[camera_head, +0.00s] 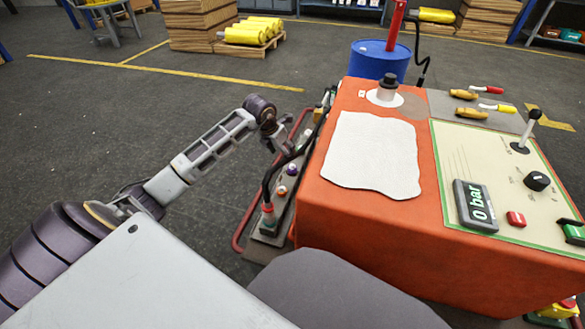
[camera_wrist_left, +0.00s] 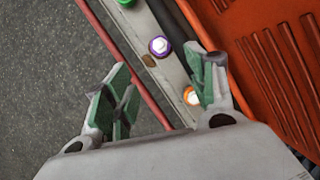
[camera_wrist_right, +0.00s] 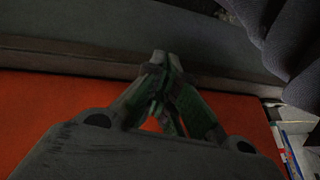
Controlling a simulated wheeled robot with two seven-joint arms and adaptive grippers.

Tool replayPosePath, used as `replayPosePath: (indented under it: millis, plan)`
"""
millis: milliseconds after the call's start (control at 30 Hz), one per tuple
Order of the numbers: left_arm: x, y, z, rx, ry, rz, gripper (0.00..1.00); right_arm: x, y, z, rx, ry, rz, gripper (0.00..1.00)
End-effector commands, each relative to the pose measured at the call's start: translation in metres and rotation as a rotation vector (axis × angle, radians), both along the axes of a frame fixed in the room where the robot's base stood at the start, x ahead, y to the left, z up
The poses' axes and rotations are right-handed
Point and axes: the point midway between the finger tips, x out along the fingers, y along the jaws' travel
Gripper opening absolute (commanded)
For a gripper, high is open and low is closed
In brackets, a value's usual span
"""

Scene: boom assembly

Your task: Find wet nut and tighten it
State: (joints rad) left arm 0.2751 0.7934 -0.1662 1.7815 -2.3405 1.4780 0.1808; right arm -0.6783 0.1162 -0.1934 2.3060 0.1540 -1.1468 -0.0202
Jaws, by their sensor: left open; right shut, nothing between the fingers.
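Several nuts with coloured rings sit on a metal rail (camera_head: 270,225) along the left side of the orange machine (camera_head: 330,225). A purple-ringed nut (camera_wrist_left: 159,45) and an orange-ringed nut (camera_wrist_left: 191,96) show in the left wrist view, with a green-ringed one (camera_wrist_left: 125,2) at its top edge. The purple (camera_head: 292,169) and orange (camera_head: 282,190) ones also show in the head view. I cannot tell which nut is wet. My left gripper (camera_head: 275,140) is open and empty above the rail; the orange-ringed nut appears beside its right finger. My right gripper (camera_wrist_right: 160,62) is shut and empty, outside the head view.
A white cloth (camera_head: 374,155) lies on the machine top, beside a panel with a display reading 0 bar (camera_head: 475,206). Screwdriver-like tools (camera_head: 470,113) lie behind it. A black hose (camera_head: 285,160) and red tube (camera_wrist_left: 125,60) run along the rail.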

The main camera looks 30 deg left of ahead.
Motion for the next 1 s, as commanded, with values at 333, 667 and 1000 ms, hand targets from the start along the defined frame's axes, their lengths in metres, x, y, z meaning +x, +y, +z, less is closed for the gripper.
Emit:
replayPosePath:
  millis: [333, 667, 1000]
  plan:
    - [0.002, 0.000, -0.005, 0.000, 0.000, 0.001, 0.56, 0.000, 0.001, -0.004, 0.003, -0.002, -0.001, 0.00]
    - [0.014, -0.003, -0.035, -0.002, 0.000, 0.000, 0.56, 0.001, 0.006, -0.027, 0.038, -0.032, -0.015, 0.00]
    - [0.030, -0.005, -0.075, -0.002, 0.000, 0.001, 0.56, 0.002, 0.011, -0.057, 0.085, -0.078, -0.041, 0.00]
